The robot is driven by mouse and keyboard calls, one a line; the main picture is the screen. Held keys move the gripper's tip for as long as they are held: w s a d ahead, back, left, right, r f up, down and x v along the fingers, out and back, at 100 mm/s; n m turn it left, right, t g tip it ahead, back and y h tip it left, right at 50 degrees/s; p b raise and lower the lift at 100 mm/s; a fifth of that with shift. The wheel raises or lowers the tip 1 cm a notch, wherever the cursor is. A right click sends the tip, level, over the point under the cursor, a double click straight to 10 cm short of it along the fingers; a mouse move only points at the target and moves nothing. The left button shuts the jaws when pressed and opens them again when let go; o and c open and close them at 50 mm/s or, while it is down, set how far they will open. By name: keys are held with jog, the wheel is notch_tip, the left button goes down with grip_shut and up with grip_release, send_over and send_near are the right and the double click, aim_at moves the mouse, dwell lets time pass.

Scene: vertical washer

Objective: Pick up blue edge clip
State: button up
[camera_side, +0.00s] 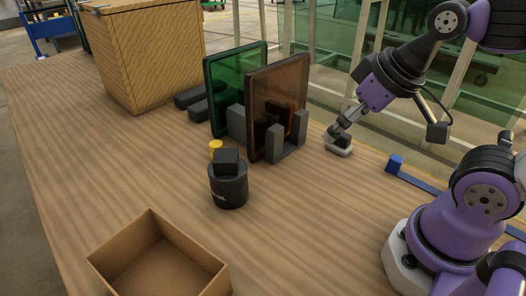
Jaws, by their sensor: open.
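A small blue block (395,163) stands at the left end of a flat blue strip (420,180) on the table, right of centre. It is the only blue piece I see on the near tabletop, and I cannot tell for sure whether it is the edge clip. My gripper (337,138) points down and to the left, to the left of the blue block and apart from it. It is open, low over the table beside a small grey and black piece (340,149). I cannot tell whether the fingers touch that piece. The fingers are small and partly overlap it.
A brown panel (285,95) and a green panel (222,75) stand upright in grey holders (287,150), left of my gripper. A black cylinder (229,188) stands before them. An open cardboard box (140,222) is at the front; a large wooden crate (150,55) is behind.

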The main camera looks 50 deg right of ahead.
dwell(0.4)
jog(key=m+g, duration=0.5)
jog(key=m, duration=2.9)
send_over(394, 157)
notch_tip(394, 157, down, 6)
jog(key=shift+s+d+f+m+g, duration=0.1)
jog(key=shift+f+m+g, duration=0.05)
jog(key=shift+m+g, duration=0.15)
notch_tip(394, 157, down, 10)
jog(key=shift+c, duration=0.4)
jog(key=c, duration=0.8)
